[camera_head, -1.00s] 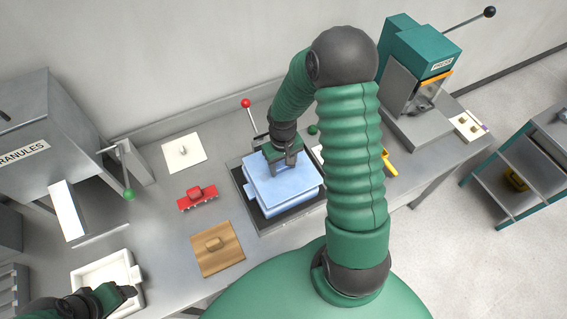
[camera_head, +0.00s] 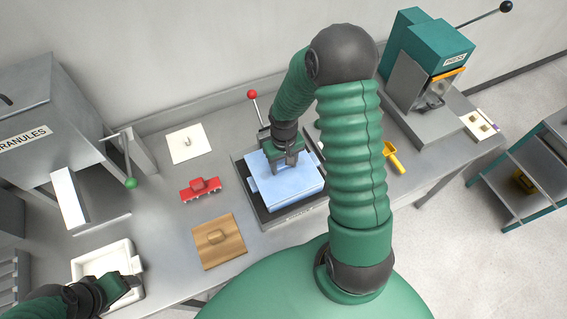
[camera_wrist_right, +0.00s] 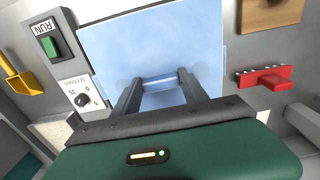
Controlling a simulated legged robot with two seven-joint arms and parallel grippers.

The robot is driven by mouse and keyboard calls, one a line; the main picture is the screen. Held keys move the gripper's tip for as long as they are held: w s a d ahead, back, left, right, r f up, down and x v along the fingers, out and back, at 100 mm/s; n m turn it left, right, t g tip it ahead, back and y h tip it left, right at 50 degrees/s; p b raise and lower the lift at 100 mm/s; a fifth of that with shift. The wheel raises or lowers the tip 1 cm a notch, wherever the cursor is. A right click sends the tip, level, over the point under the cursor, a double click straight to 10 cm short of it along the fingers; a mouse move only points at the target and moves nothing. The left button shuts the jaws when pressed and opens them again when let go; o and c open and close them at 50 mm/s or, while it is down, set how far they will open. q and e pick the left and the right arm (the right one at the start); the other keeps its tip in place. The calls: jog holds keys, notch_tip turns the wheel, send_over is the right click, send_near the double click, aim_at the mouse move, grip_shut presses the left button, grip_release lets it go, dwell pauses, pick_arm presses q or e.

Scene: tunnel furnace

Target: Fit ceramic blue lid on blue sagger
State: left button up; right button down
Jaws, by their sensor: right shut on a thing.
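The pale blue lid (camera_head: 292,185) is a flat square plate; in the right wrist view the lid (camera_wrist_right: 190,45) fills the top middle. My right gripper (camera_head: 287,165) is above the lid and shut on its handle, a blue bar (camera_wrist_right: 158,82) between the fingers. The lid lies over the blue sagger, which is almost wholly hidden under it. A small blue tab (camera_head: 252,186) shows at the left edge. I cannot tell whether the lid is fully seated. My left gripper (camera_head: 125,286) is by the white tray; its jaws are unclear.
The sagger stands on a dark plate of a machine with a red-knobbed lever (camera_head: 252,95). A red brush-like tool (camera_head: 200,190), a wooden board (camera_head: 219,242) and a white plate (camera_head: 188,144) lie to the left. The white tray (camera_head: 80,268) is at lower left. A yellow scoop (camera_head: 394,158) lies right.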

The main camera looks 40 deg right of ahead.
jog(key=shift+d+f, duration=0.65)
jog(key=shift+w+a+f+b, duration=0.1)
jog(key=shift+a+f+b, duration=0.05)
jog(key=shift+a+b, duration=0.25)
jog(key=c, duration=0.7)
grip_release()
jog(key=shift+o, duration=0.9)
pick_arm(q)
jog(key=shift+d+f, duration=0.35)
jog(key=shift+d, duration=0.1)
pick_arm(e)
jog(key=shift+d, duration=0.2)
pick_arm(q)
jog(key=shift+a+f+b, duration=0.1)
jog(key=shift+f+b, duration=0.7)
jog(key=shift+f, duration=0.05)
pick_arm(e)
notch_tip(320, 180, up, 17)
